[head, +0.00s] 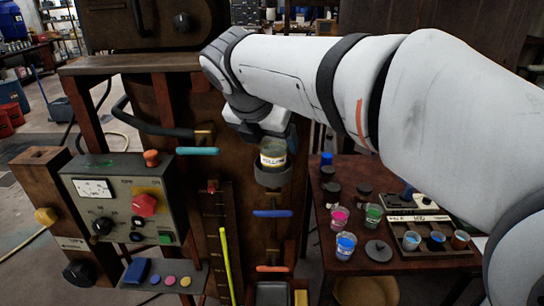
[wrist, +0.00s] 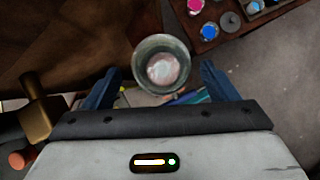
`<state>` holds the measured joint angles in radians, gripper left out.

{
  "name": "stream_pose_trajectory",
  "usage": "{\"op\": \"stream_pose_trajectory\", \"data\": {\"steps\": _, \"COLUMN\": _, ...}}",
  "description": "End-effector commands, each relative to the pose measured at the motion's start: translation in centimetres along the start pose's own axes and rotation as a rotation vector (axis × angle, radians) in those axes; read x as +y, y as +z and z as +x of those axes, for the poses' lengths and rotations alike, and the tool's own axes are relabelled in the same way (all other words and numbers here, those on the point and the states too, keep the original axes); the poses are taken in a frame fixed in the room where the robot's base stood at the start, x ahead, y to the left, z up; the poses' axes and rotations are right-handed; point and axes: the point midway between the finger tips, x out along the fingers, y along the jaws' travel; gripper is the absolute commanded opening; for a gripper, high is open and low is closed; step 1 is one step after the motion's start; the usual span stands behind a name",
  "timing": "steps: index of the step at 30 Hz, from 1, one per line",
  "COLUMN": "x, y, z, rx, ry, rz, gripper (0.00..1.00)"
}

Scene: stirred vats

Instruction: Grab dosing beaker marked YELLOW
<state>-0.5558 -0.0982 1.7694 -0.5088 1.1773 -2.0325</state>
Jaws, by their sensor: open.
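The dosing beaker (head: 273,153) has a pale label that appears to read YELLOW. It stands upright in a dark ring holder (head: 273,177) on the front of the brown vat. In the wrist view the beaker (wrist: 162,64) shows from above as a round grey-green rim with a pale inside. My gripper (head: 266,134) is above and behind the beaker in the head view. In the wrist view its two blue fingers are spread, one to each side of the beaker, with gaps between. The gripper is open and holds nothing.
A control box (head: 122,205) with knobs is at the left. Blue (head: 272,213) and teal (head: 197,151) handles project near the holder. A side table at the right carries cups of pink (head: 339,217), green (head: 373,215) and blue (head: 345,245), and a tray (head: 425,219).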

Motion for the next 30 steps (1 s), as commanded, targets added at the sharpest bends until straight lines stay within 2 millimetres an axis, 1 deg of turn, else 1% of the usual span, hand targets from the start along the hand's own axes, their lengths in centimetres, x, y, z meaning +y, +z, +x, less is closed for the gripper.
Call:
{"op": "stream_pose_trajectory", "data": {"steps": 1, "x": -0.1, "y": 0.2, "z": 0.9, "rx": 0.003, "ry": -0.005, "rz": 0.000, "gripper": 0.80}}
{"op": "stream_pose_trajectory", "data": {"steps": 3, "x": -0.2, "y": 0.3, "z": 1.9, "rx": 0.002, "ry": -0.004, "rz": 0.001, "gripper": 0.80}}
{"op": "stream_pose_trajectory", "data": {"steps": 6, "x": -0.1, "y": 0.2, "z": 3.1, "rx": 0.002, "ry": -0.002, "rz": 0.000, "gripper": 0.80}}
{"op": "stream_pose_trajectory", "data": {"steps": 9, "x": -0.1, "y": 0.2, "z": 3.6, "rx": 0.002, "ry": -0.001, "rz": 0.001, "gripper": 0.80}}
{"op": "stream_pose_trajectory", "data": {"steps": 15, "x": -0.1, "y": 0.2, "z": 3.7, "rx": 0.001, "ry": 0.000, "rz": 0.001, "gripper": 0.80}}
{"op": "stream_pose_trajectory", "data": {"steps": 17, "x": -0.1, "y": 0.2, "z": 3.7, "rx": 0.001, "ry": 0.000, "rz": 0.001, "gripper": 0.76}}
{"op": "stream_pose_trajectory", "data": {"steps": 30, "x": -0.1, "y": 0.2, "z": 3.6, "rx": 0.001, "ry": 0.000, "rz": 0.001, "gripper": 0.40}}
